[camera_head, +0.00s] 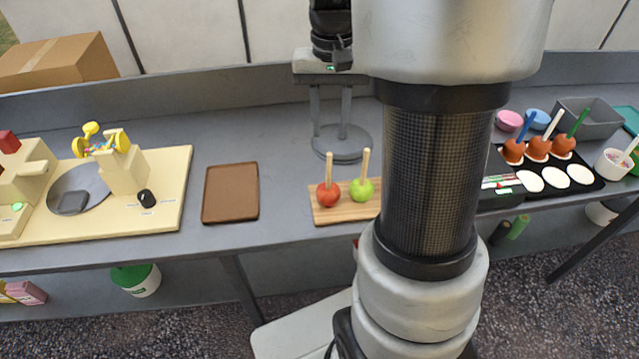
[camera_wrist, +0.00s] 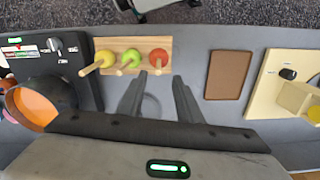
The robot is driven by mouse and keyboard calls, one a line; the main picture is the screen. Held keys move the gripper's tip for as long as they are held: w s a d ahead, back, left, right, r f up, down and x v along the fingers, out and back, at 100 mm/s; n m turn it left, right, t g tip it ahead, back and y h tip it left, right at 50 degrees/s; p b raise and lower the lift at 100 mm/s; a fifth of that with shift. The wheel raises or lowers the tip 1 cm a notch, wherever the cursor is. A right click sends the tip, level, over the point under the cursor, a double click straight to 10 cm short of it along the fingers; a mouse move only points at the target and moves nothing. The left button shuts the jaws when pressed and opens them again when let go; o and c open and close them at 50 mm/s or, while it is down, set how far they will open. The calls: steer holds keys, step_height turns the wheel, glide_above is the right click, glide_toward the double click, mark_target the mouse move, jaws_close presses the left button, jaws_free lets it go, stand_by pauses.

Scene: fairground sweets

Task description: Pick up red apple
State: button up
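The red apple (camera_head: 327,195) stands on a stick at the left end of a wooden board (camera_head: 318,217), with a green apple (camera_head: 361,191) beside it. In the wrist view the red apple (camera_wrist: 158,57) is at the right end of the board, with green and yellow (camera_wrist: 104,58) apples to its left. My arm hides the yellow apple in the head view. My gripper (camera_head: 330,133) is open and empty, pointing down above the counter behind the board. In the wrist view the gripper (camera_wrist: 158,83) fingers are apart, below the red apple and not touching it.
A brown tray (camera_head: 231,193) lies left of the board. A grey round disc (camera_head: 345,148) lies below the gripper. A pot with orange contents (camera_wrist: 35,105) stands beside the fingers in the wrist view. Caramel apples (camera_head: 538,148) stand on a black tray at right.

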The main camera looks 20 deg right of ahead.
glide_above(328, 188)
step_height(328, 188, down, 10)
steer(key=f, duration=0.4)
steer(key=shift+w+d+f, duration=0.1)
steer(key=shift+w+d, duration=0.1)
steer(key=shift+w, duration=0.05)
steer(key=shift+f+b, duration=0.3)
steer(key=shift+f, duration=0.2)
jaws_close()
